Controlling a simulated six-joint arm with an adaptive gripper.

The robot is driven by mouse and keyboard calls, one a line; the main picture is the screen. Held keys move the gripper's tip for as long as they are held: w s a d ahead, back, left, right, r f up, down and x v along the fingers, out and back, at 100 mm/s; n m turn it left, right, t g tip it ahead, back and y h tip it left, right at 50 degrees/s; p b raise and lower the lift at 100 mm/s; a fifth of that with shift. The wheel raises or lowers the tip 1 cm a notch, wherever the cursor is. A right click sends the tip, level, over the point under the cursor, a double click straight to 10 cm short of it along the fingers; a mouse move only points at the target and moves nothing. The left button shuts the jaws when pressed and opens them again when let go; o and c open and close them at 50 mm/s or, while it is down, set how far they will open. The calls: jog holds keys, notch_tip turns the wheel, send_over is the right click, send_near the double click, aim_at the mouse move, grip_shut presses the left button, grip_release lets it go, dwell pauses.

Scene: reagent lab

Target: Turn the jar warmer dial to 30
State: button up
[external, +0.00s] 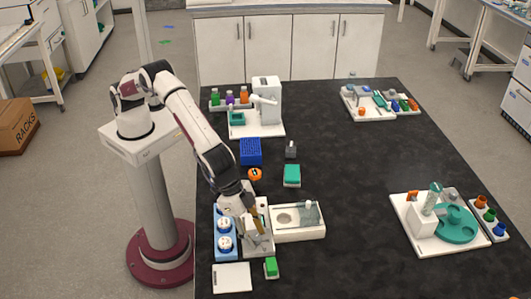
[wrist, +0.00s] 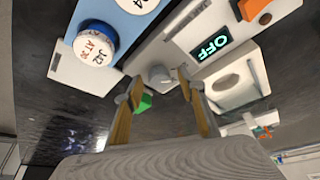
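The jar warmer (external: 257,240) is a pale unit beside the blue jar tray; my arm partly covers it in the external view. In the wrist view its display (wrist: 210,47) reads OFF in green. The grey dial (wrist: 160,76) is a small round knob on the pale panel. My gripper (wrist: 160,82) is open, its fingertips on either side of the dial with a visible gap. I cannot tell how high they are above it. In the external view my gripper (external: 257,222) is over the warmer. A white-lidded jar (wrist: 95,48) is labelled "J42 AT 30".
The blue tray (external: 218,212) holds jars left of the warmer. A white tray (external: 317,235) stands to its right. A green block (external: 271,267) and a white pad (external: 232,278) lie in front. The dark tabletop (external: 345,185) is clear towards the right middle.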

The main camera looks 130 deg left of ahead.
jog(key=c, duration=1.1)
jog(key=shift+a+m, duration=0.1)
jog(key=shift+m, duration=0.5)
jog(key=shift+f+m+h, duration=0.1)
jog(key=shift+m+h, duration=0.8)
jog(key=shift+m, duration=1)
jog(key=shift+a+m+g+h, duration=0.1)
jog(key=shift+m+g+h, duration=0.25)
jog(key=shift+m, duration=0.75)
jog(key=shift+a+m+g+h, duration=0.15)
jog(key=shift+m+h, duration=0.3)
jog(key=shift+m, duration=0.65)
jog(key=shift+d+m, duration=0.1)
jog(key=shift+m, duration=0.2)
